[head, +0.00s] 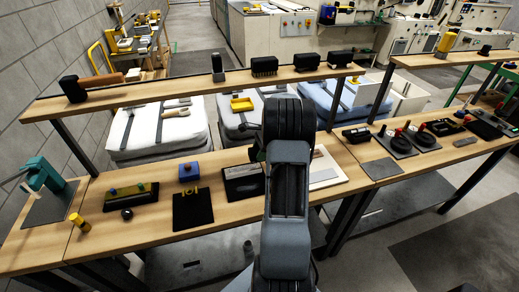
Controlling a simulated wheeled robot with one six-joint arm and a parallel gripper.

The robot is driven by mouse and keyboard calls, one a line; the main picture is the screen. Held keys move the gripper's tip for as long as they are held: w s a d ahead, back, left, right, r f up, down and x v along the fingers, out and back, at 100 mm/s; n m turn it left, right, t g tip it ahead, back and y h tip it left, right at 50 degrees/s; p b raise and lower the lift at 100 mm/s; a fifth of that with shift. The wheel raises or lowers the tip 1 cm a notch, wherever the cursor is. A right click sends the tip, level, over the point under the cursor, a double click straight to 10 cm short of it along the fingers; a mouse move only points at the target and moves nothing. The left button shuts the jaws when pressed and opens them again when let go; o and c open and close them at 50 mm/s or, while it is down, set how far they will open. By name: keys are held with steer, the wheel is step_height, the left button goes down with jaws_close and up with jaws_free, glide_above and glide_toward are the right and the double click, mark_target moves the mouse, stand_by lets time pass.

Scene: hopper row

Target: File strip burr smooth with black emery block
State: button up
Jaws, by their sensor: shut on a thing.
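My arm reaches forward over the middle of the workbench, and its dark links cover the area where my gripper would be. I cannot see the fingertips or anything between them. A dark fixture (244,188) with a pale strip-like piece along its top lies just left of my arm. I cannot tell whether that piece is the strip, and no burr can be made out. I cannot identify the black emery block. A small dark green and black part shows at the left edge of my arm, too small to tell what it is.
The wooden workbench (140,228) holds a blue box (189,172), a black plate (192,212), a yellow cylinder (80,222) and a teal press (43,174). A white board (325,168) lies right of my arm. A raised shelf (180,92) with several black items runs behind.

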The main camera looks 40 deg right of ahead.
step_height(320, 180, down, 2)
steer(key=shift+f+b, duration=0.1)
steer(key=shift+b, duration=0.25)
steer(key=w+a, duration=0.2)
steer(key=a, duration=0.2)
steer(key=w+a+p, duration=0.1)
steer(key=w+a, duration=0.1)
steer(key=a, duration=0.2)
steer(key=w+a, duration=0.2)
steer(key=a, duration=0.3)
steer(key=shift+w+p, duration=0.15)
steer(key=shift+p, duration=0.25)
steer(key=shift+p, duration=0.3)
steer(key=shift+f, duration=0.25)
steer(key=shift+f+b, duration=0.5)
steer(key=shift+b, duration=0.05)
stand_by(0.7)
steer(key=shift+d, duration=0.2)
steer(key=shift+s+d+p, duration=0.1)
steer(key=shift+s+d, duration=0.25)
steer(key=shift+d, duration=0.3)
steer(key=shift+s+d+p, duration=0.15)
steer(key=shift+s+d, duration=0.2)
steer(key=shift+d, duration=0.25)
steer(key=shift+s+d+p, duration=0.1)
steer(key=shift+s+d, duration=0.25)
steer(key=shift+d, duration=0.3)
